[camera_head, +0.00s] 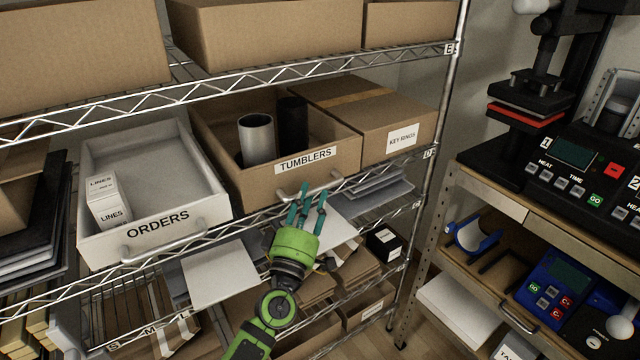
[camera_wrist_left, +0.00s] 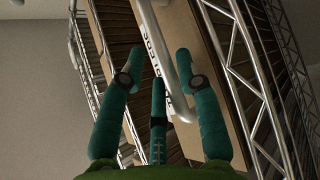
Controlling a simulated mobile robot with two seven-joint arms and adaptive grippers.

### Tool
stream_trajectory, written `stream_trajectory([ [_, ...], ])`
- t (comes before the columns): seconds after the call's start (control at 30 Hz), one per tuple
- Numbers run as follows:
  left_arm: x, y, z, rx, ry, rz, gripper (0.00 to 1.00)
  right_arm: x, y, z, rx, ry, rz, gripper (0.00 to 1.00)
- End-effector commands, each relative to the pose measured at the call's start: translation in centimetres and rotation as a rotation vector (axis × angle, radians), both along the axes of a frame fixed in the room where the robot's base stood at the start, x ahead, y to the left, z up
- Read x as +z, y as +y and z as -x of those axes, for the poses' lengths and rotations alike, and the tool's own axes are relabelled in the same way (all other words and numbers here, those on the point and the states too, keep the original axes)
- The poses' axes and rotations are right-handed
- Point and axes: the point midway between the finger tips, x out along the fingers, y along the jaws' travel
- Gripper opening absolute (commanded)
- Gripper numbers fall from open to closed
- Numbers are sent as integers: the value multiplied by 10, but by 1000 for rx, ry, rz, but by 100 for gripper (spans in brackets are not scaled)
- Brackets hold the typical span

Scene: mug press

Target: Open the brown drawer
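The brown drawer (camera_head: 232,178) labelled TUMBLERS sits on the middle shelf, with a silver cylinder (camera_head: 257,139) and a black cylinder (camera_head: 292,122) standing inside. Its silver bar handle (camera_head: 334,184) is low on the front. My left gripper (camera_head: 306,197), green with teal fingers, is right at the handle in the head view. In the left wrist view its fingers (camera_wrist_left: 161,70) are spread apart, and the handle (camera_wrist_left: 182,100) passes beside the right fingertip. I cannot tell whether a finger touches it. My right gripper is not in view.
A white ORDERS drawer (camera_head: 158,229) with small boxes stands to the left. A closed KEY RINGS box (camera_head: 380,118) is to the right. Wire shelf edges run above and below the drawer. A press (camera_head: 560,120) stands on a cabinet at the far right.

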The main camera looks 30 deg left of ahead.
Motion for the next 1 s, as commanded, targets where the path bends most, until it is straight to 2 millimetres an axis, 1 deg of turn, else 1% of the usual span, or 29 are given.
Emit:
stream_trajectory([
  [0.03, 6, 1, -7, -1, -2, -1, 34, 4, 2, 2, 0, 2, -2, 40],
  [0.2, 11, 4, -23, -2, 0, -2, 34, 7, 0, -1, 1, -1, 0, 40],
  [0.33, 11, 4, -27, -2, 2, -1, 34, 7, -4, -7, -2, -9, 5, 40],
  [0.53, 11, 4, -27, -2, 2, -1, 34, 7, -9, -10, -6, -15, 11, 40],
  [0.57, 11, 4, -27, -1, 3, -2, 26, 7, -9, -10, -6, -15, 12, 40],
  [0.6, 11, 4, -27, -1, 3, -2, 10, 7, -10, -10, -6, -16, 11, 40],
  [0.63, 11, 4, -27, -1, 3, -2, 0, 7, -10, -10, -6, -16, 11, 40],
  [1.0, 11, 4, -27, 1, 3, -4, 0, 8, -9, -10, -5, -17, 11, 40],
])
